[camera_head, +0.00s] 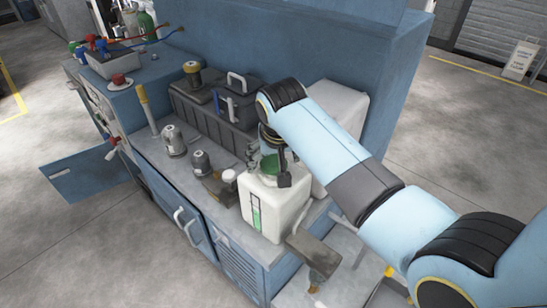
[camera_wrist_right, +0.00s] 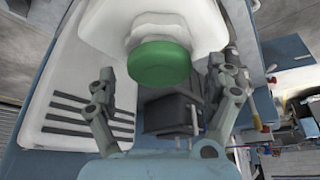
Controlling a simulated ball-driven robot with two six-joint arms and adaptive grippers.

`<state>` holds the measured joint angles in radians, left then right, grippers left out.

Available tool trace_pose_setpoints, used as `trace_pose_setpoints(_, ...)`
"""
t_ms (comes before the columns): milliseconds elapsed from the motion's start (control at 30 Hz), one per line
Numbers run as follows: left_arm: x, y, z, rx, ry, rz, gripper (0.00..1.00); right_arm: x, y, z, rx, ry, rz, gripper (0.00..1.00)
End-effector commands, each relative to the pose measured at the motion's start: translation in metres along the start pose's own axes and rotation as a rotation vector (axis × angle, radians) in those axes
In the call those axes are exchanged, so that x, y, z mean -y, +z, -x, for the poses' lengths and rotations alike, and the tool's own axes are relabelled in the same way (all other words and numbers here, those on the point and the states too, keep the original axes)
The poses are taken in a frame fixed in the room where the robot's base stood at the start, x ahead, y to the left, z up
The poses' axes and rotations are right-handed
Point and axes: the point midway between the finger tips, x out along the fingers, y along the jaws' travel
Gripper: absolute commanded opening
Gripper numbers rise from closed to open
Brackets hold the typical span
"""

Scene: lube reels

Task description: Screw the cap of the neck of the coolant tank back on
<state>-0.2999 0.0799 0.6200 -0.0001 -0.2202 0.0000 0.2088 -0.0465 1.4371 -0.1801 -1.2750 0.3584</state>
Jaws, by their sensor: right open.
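The coolant tank (camera_head: 268,210) is a white block-like container with a green level strip on its front, standing upright at the near right end of the blue bench. Its green cap (camera_head: 269,165) sits at the neck on top; how far it is threaded cannot be told. In the wrist view the green cap (camera_wrist_right: 159,63) fills the upper middle, with the white tank (camera_wrist_right: 112,22) behind it. My right gripper (camera_head: 267,169) is over the tank top. Its open fingers (camera_wrist_right: 162,80) stand on either side of the cap, with visible gaps. My left gripper is not in view.
A larger white container (camera_head: 345,103) stands behind the tank. Metal oil cans (camera_head: 174,141), a dark toolbox (camera_head: 212,120) and a yellow-handled tool (camera_head: 146,105) occupy the bench to the left. A brown-grey object (camera_head: 313,249) lies at the bench's near right edge.

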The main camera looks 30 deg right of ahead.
Motion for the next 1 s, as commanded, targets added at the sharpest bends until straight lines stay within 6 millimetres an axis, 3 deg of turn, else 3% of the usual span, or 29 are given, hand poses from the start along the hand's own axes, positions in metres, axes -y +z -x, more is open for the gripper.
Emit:
trace_pose_setpoints(200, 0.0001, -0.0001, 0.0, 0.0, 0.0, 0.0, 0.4, -0.0001, -0.0002, 0.0, 0.0, 0.0, 0.0, 0.85)
trace_pose_setpoints(700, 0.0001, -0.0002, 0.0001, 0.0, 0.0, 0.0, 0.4, -0.0001, -0.0001, 0.0002, 0.0, 0.001, 0.0, 0.23)
trace_pose_setpoints(833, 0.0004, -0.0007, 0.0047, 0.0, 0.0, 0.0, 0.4, 0.0006, -0.0004, 0.0014, 0.003, 0.027, -0.066, 0.23)
trace_pose_setpoints(1000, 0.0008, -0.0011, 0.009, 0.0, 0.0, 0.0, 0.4, 0.0002, 0.0, 0.0006, 0.003, 0.122, -0.291, 0.23)
